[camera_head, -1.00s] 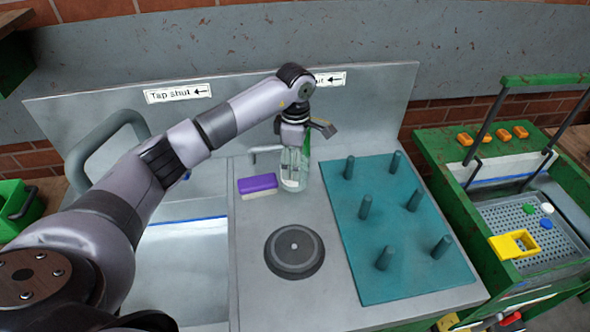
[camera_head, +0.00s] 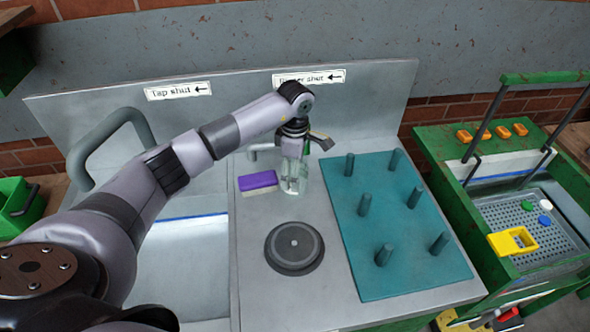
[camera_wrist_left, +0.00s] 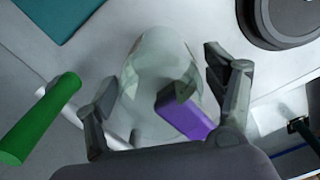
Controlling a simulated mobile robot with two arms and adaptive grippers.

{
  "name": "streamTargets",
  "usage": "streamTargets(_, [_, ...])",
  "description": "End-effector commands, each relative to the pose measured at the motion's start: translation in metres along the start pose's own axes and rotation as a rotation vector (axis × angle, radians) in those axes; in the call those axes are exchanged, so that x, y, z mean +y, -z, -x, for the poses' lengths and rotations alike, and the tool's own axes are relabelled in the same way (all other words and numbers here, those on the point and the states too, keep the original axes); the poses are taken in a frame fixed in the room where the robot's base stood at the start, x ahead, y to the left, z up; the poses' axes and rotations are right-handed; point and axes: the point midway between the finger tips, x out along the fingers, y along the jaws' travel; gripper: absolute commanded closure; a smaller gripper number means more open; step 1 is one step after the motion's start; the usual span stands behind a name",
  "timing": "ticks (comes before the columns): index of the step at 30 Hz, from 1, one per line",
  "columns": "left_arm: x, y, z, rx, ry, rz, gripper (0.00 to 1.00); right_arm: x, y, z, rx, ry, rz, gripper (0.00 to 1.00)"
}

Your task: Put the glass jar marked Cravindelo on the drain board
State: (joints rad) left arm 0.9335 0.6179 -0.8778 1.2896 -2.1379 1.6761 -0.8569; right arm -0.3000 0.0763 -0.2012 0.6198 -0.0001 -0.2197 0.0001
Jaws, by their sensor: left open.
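A clear glass jar (camera_head: 303,184) stands on the grey counter, right of a purple sponge-like block. No writing on it can be read. My left gripper (camera_head: 293,183) is over the jar from above, and its wrist hides the jar's top. In the left wrist view the jar (camera_wrist_left: 150,75) lies between the two spread fingers of the left gripper (camera_wrist_left: 160,75), with no clear grip on it. The teal drain board (camera_head: 400,240) with several upright pegs is right of the jar, and its bare part in view is clear. My right gripper is not in view.
The purple block (camera_head: 258,181) is close left of the jar. A round dark disc (camera_head: 294,248) is set in the counter in front. A green rod (camera_wrist_left: 40,120) shows beside the gripper in the wrist view. A sink (camera_head: 180,265) is left; a green cart (camera_head: 440,150) is right.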

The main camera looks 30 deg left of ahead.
Motion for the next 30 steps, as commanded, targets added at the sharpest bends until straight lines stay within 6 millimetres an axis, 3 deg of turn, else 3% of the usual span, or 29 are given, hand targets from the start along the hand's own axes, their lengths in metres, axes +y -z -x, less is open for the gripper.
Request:
streamTargets(12, [0.001,0.000,0.009,-0.001,-0.003,0.000,0.22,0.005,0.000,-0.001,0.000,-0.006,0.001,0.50])
streamTargets(24, [0.001,0.000,0.090,0.000,-0.005,0.000,0.22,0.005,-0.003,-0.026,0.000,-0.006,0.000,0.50])
streamTargets(30, [0.001,0.000,0.116,-0.001,-0.002,0.001,0.22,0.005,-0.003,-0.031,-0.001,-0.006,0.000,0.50])
